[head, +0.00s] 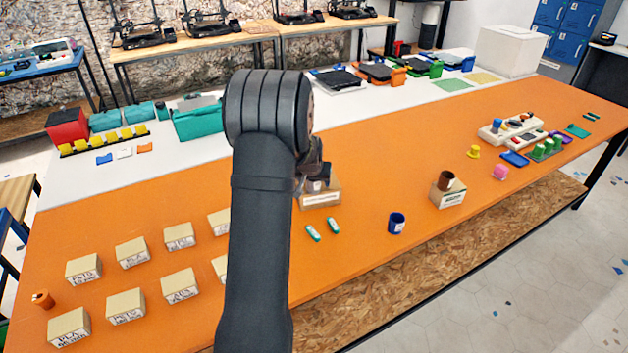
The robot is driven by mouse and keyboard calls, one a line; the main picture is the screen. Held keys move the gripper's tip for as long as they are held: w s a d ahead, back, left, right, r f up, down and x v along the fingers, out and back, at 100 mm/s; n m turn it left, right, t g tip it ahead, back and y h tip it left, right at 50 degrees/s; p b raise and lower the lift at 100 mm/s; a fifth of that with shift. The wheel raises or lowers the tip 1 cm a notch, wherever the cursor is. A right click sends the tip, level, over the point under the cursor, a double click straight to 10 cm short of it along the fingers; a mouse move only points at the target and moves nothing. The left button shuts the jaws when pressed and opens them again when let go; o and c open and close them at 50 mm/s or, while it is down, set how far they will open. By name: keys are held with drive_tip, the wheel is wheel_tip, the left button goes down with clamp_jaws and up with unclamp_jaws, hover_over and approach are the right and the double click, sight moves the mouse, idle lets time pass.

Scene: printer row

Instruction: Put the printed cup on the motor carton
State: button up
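My gripper (316,180) is mostly hidden behind my own arm, just above a cardboard carton (321,201) at mid table. A small dark and pale item shows at the fingertips, too hidden to tell whether it is held or part of the gripper. A brown cup (446,180) stands on a second carton (448,200) to the right. A dark blue cup (397,223) with a pale label stands on the orange table (360,255) between the cartons. I cannot read which carton is the motor one.
Several labelled tan boxes (84,268) stand in rows at left, near an orange-brown spool or cup (43,299). Two green-white sticks (313,233) lie near my arm. A pink item (500,172), a yellow one (473,152) and a white holder (507,130) are at right.

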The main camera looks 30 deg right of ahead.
drive_tip(key=shift+r, duration=0.1)
drive_tip(key=shift+r, duration=0.25)
drive_tip(key=v, duration=1.1)
drive_tip(key=shift+s+a+r, duration=0.2)
drive_tip(key=shift+r, duration=0.05)
drive_tip(key=x, duration=1.2)
drive_tip(key=shift+d+r, duration=0.1)
drive_tip(key=shift+r, duration=1.1)
drive_tip(key=shift+f, duration=0.1)
